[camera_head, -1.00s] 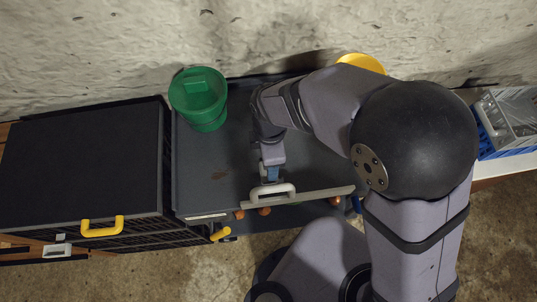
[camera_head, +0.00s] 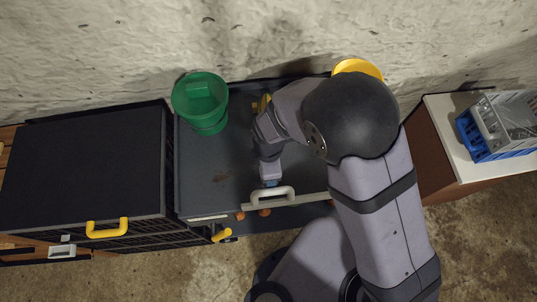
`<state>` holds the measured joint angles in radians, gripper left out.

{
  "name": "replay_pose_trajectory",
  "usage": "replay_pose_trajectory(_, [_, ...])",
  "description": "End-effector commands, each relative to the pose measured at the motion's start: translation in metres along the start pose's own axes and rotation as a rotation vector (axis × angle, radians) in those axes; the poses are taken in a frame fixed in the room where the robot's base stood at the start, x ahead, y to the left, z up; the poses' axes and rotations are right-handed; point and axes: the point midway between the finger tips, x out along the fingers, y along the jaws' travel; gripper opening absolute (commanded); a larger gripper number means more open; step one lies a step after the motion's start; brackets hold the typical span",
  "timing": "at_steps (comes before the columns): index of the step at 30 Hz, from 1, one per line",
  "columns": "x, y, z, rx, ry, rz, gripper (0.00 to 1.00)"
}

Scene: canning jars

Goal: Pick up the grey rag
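I cannot make out a grey rag in the head view; my arm covers part of the dark work surface (camera_head: 225,160). My gripper (camera_head: 269,183) points down at the front of this surface, just behind a pale handle (camera_head: 272,198) on the front edge.
A green bucket (camera_head: 202,105) stands at the back left of the surface. A yellow round thing (camera_head: 358,68) is partly behind my arm. A black crate (camera_head: 85,165) with yellow handles is at left. Blue and grey crates (camera_head: 502,127) stand on a white-topped cabinet (camera_head: 445,110) at right.

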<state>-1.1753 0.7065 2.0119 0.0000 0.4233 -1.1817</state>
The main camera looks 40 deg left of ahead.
Motion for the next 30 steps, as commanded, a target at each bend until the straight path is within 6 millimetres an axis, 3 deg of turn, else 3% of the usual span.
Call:
replay_pose_trajectory(11, [0.0085,0.0,0.0003,0.001,0.0,0.001,0.59])
replay_pose_trajectory(12, [0.0085,0.0,0.0003,0.001,0.0,0.001,0.57])
replay_pose_trajectory(15, [0.0085,0.0,0.0003,0.001,0.0,0.0,0.33])
replay_pose_trajectory(30, [0.0041,0.0003,0.0002,0.001,0.0,0.001,0.32])
